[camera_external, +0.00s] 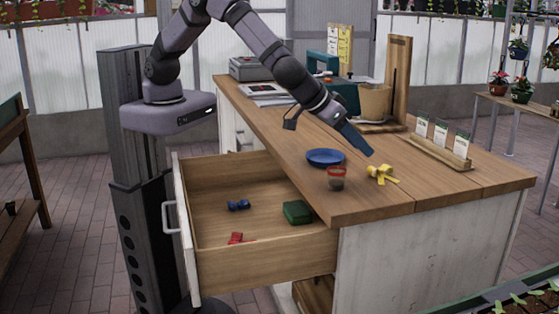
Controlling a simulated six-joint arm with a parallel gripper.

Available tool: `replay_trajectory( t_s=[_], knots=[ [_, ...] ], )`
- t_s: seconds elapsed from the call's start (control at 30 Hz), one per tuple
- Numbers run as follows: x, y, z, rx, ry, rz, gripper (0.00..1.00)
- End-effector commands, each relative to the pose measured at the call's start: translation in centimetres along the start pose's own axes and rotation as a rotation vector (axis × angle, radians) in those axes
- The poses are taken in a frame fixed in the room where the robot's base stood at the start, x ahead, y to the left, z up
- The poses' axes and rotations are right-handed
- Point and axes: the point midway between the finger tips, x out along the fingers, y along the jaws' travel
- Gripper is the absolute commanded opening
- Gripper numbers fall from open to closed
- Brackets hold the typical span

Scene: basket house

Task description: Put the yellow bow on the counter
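The yellow bow (382,174) lies on the wooden counter (440,190), near its front right part. It is to the right of the small red-rimmed cup and the blue dish. My gripper (368,152) is above the counter, pointing down and to the right, up and left of the bow in the picture. The bow is apart from my gripper. The fingers are seen from the side and overlap, so whether they are open or shut does not show. I see nothing held between them.
A blue dish (326,157) and a red-rimmed cup (337,180) stand near the counter's edge. A wooden card holder (438,151) and a tan pot (375,102) are behind. The open drawer (265,268) holds blue (238,205), red (238,239) and green (298,212) items.

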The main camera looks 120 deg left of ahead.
Motion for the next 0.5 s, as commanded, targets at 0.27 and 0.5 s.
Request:
replay_trajectory(
  t_s=[0.27,0.5],
  knots=[
    [-3.2,0.1,0.0,0.001,0.000,0.002,0.37],
    [-3.8,0.0,0.0,0.000,0.000,0.000,0.37]
  ],
)
